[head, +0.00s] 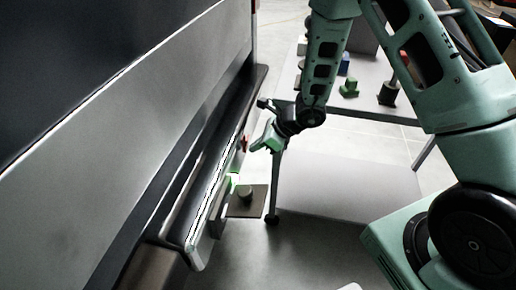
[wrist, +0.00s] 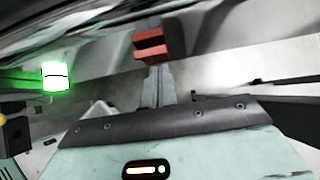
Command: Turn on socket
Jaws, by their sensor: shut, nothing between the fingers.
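My gripper (head: 247,146) reaches left toward the side of the long dark ledge. In the wrist view its grey fingers (wrist: 158,86) are together and empty, with a red piece at their tip. A white block glowing green (wrist: 56,76) is left of the fingers and apart from them. In the head view a green glow (head: 228,185) shows below my gripper, at the ledge's side. I cannot tell which part is the socket; no socket face is clearly visible.
The long dark ledge (head: 205,165) runs along the grey panel at left. A brown plate with a dark green knob (head: 245,193) sits below my gripper. A grey table (head: 350,105) with several small coloured objects stands behind. Grey floor lies open below.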

